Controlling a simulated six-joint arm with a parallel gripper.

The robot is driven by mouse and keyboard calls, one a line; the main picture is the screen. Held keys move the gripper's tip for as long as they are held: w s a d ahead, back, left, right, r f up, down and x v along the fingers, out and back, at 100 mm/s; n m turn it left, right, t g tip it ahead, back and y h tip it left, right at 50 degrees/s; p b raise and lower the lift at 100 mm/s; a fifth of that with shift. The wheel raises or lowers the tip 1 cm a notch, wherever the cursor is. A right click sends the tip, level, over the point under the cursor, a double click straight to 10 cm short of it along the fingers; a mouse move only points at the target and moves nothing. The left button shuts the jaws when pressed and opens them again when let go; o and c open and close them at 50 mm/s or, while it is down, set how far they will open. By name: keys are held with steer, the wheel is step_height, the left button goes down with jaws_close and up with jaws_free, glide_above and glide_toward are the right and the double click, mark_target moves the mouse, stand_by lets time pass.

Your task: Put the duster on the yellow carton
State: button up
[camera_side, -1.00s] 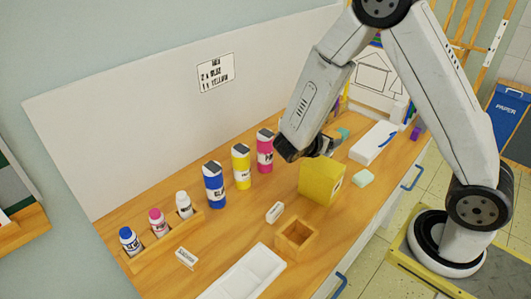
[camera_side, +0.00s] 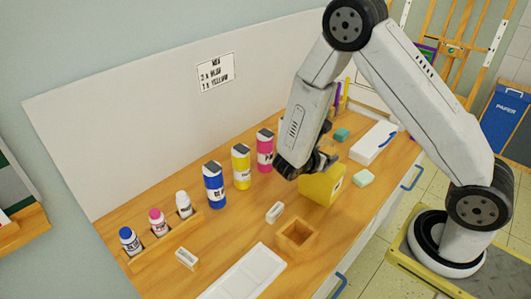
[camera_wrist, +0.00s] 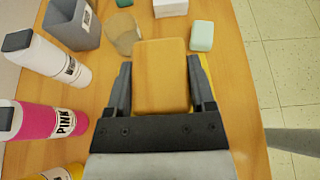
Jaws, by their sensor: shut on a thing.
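The yellow carton (camera_side: 322,189) stands on the wooden counter in the side view, right of the paint bottles. My gripper (camera_side: 322,160) is directly over it, close to its top. In the wrist view my gripper (camera_wrist: 161,82) is shut on a wood-coloured block with rounded corners, which looks like the duster (camera_wrist: 162,75). A strip of the yellow carton (camera_wrist: 206,68) shows behind the block and right finger. In the side view my gripper mostly hides the duster, and I cannot tell whether it touches the carton.
A blue bottle (camera_side: 214,184), yellow bottle (camera_side: 241,166) and pink bottle (camera_side: 264,150) stand left of the carton. A mint block (camera_side: 362,178) is close on its right. An open wooden box (camera_side: 295,237) and white block (camera_side: 274,212) lie in front. A white case (camera_side: 373,143) lies behind.

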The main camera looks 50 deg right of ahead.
steer(key=shift+f, duration=0.2)
steer(key=o, duration=1.2)
steer(key=shift+r, duration=0.1)
steer(key=shift+a+r, duration=0.15)
steer(key=v, duration=1.1)
steer(key=shift+a, duration=0.35)
steer(key=shift+s, duration=0.1)
